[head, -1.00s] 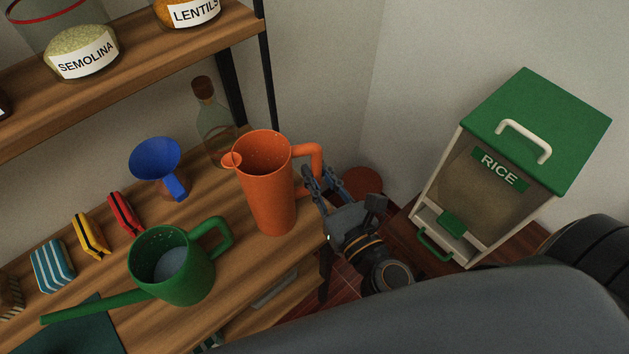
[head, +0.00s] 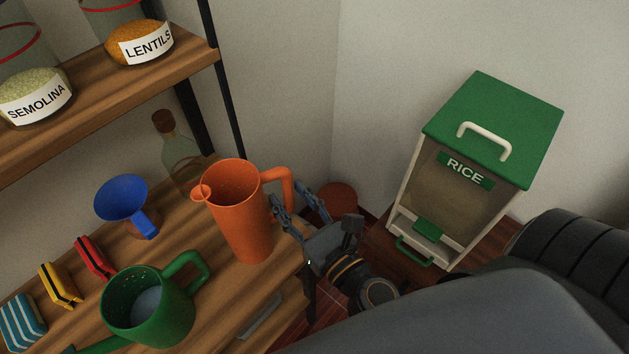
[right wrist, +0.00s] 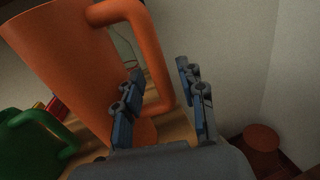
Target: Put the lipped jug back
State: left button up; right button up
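The lipped jug is taken to be the tall orange jug (head: 240,215) with a small spout lip and a loop handle. It stands upright on the wooden counter, its handle towards the right. It also shows in the right wrist view (right wrist: 65,65). My right gripper (head: 291,200) is at the handle side of the jug. In the right wrist view its two fingers (right wrist: 160,98) are spread apart, with the lower part of the handle between them. There is a visible gap, so it is not closed on the handle. My left gripper is not in view.
A green watering can (head: 150,310) stands left of the jug, with a blue funnel (head: 122,198) and a glass bottle (head: 181,158) behind. A shelf (head: 110,88) holding jars overhangs the left. A green-lidded rice bin (head: 465,180) stands at the right.

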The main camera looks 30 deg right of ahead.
jog(key=s, duration=0.1)
jog(key=s+b, duration=0.1)
jog(key=s, duration=0.1)
jog(key=s+b, duration=0.1)
jog(key=shift+s+d+f, duration=0.25)
jog(key=shift+s+f, duration=0.1)
jog(key=shift+f, duration=0.05)
jog(key=s, duration=0.6)
jog(key=shift+s+d+r, duration=0.3)
jog(key=shift+d+r, duration=0.05)
jog(key=shift+d, duration=0.05)
notch_tip(320, 180, down, 39)
jog(key=d+n+g+y, duration=0.15)
jog(key=n+g, duration=0.55)
jog(key=n, duration=1.7)
jog(key=s+d+f+n+g+h, duration=0.1)
jog(key=s+d+f+n+g, duration=0.1)
jog(key=s+f, duration=0.4)
jog(key=s+d+f+n+g+h, duration=0.1)
jog(key=s+d+f+n+g, duration=0.1)
jog(key=s+f+n+g, duration=0.2)
jog(key=s+d+f+n+g+h, duration=0.1)
jog(key=s+d+f+n+g, duration=0.1)
jog(key=s+f+n, duration=0.5)
notch_tip(320, 180, down, 5)
jog(key=shift+s+d+r+g+h, duration=0.25)
jog(key=shift+s+g+h, duration=0.1)
jog(key=shift+s+g, duration=0.75)
